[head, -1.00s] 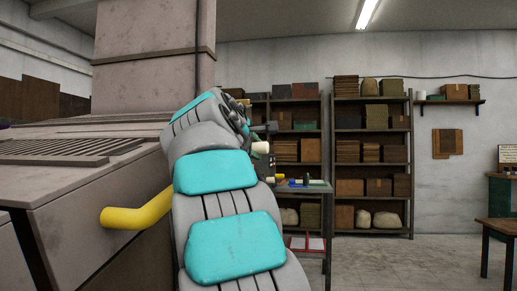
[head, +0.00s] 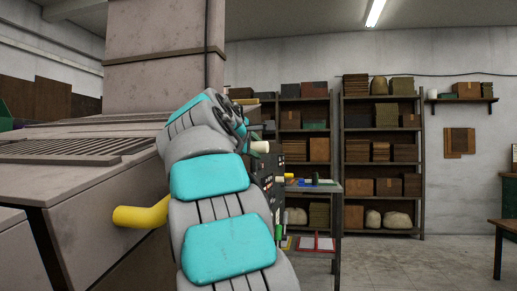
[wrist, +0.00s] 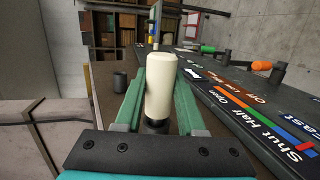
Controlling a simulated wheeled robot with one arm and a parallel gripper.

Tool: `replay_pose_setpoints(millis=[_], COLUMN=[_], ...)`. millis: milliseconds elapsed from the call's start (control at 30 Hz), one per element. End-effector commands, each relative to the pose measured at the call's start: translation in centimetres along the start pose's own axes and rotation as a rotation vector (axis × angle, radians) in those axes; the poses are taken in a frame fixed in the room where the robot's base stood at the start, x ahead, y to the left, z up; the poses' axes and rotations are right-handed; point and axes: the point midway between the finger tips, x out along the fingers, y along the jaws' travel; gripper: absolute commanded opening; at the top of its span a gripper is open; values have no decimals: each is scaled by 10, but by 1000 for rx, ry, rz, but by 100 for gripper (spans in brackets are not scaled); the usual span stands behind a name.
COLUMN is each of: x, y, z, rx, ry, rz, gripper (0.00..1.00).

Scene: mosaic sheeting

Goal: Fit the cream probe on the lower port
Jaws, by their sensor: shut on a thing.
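The cream probe (wrist: 161,85) is a pale, rounded cylinder standing between the two green fingers of my gripper (wrist: 158,98) in the wrist view. The fingers are shut on it, and a dark round part (wrist: 155,126) shows at its near end. In the head view the cream probe (head: 260,147) shows just right of my arm's end, in front of the dark panel (head: 268,178). My arm hides much of that panel and most of my gripper there. I cannot tell which fitting is the lower port.
In the wrist view a labelled panel (wrist: 250,110) runs along the right, with an orange-capped peg (wrist: 262,66) and a green one (wrist: 208,49). A dark cylinder (wrist: 120,82) stands left of my gripper. A yellow pipe (head: 141,215) juts from the machine left of my arm.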

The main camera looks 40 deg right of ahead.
Motion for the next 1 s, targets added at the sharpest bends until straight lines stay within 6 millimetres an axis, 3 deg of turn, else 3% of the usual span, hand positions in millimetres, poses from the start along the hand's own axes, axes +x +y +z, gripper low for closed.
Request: replay_pose_setpoints(millis=[633,667,933,1000], x=[-1,-2,-2,-2], y=[0,0,0,0], z=[-17,-17,-16,-16], rx=[-1,-1,0,0], ry=[2,2,1,1], rz=[1,1,0,0], gripper=[0,42,72,73])
